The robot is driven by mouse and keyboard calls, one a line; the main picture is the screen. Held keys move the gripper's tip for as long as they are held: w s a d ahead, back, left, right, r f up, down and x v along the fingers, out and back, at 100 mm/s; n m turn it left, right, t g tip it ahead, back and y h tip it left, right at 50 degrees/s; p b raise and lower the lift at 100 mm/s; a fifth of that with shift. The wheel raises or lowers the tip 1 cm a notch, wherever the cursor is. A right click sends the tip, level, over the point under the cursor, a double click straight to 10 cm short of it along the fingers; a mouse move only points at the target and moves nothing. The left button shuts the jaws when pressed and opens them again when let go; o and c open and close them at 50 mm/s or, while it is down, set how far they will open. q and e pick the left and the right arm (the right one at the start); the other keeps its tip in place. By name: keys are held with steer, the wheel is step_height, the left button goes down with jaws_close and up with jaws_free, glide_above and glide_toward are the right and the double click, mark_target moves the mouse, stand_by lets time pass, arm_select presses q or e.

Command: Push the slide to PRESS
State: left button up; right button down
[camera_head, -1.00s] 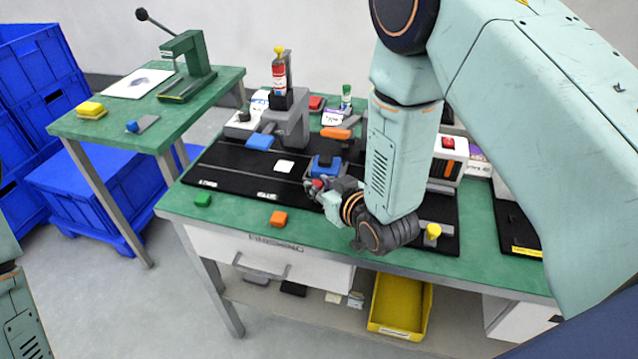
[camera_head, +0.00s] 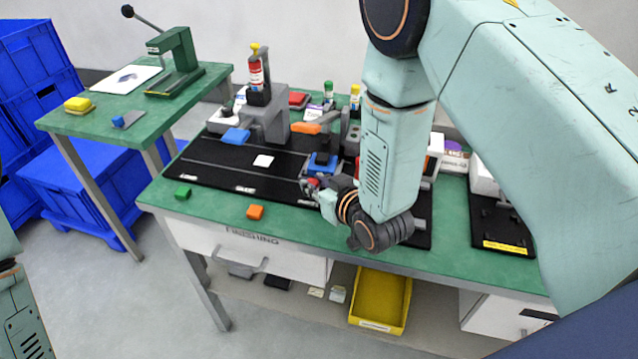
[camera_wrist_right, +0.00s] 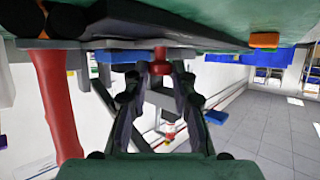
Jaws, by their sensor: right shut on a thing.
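The slide with its blue nest (camera_head: 322,163) sits on the black board (camera_head: 212,166), right of a white square (camera_head: 263,161). My right gripper (camera_head: 312,184) is at the slide's front, shut on its red knob, which shows between the fingertips in the right wrist view (camera_wrist_right: 160,65). The board's front edge carries small labels; the middle one reads GLUE (camera_head: 245,189). My right forearm and gripper hide the board to the right, and I cannot read a PRESS label. Part of my left arm shows at the left edge; its gripper is out of view.
A grey dispenser stand (camera_head: 268,122) with a red bottle (camera_head: 256,72) rises behind the board. A green block (camera_head: 183,193) and an orange block (camera_head: 255,212) lie along the front edge of the green table. A yellow bin (camera_head: 380,300) sits below. A side table (camera_head: 140,105) stands left.

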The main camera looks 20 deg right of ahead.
steer(key=c, duration=1.4)
jaws_free()
steer(key=shift+s+d, duration=0.1)
steer(key=shift+o, duration=1.4)
steer(key=shift+d, duration=0.15)
steer(key=v, duration=1.1)
steer(key=shift+s+r, duration=0.25)
steer(key=shift+s, duration=0.1)
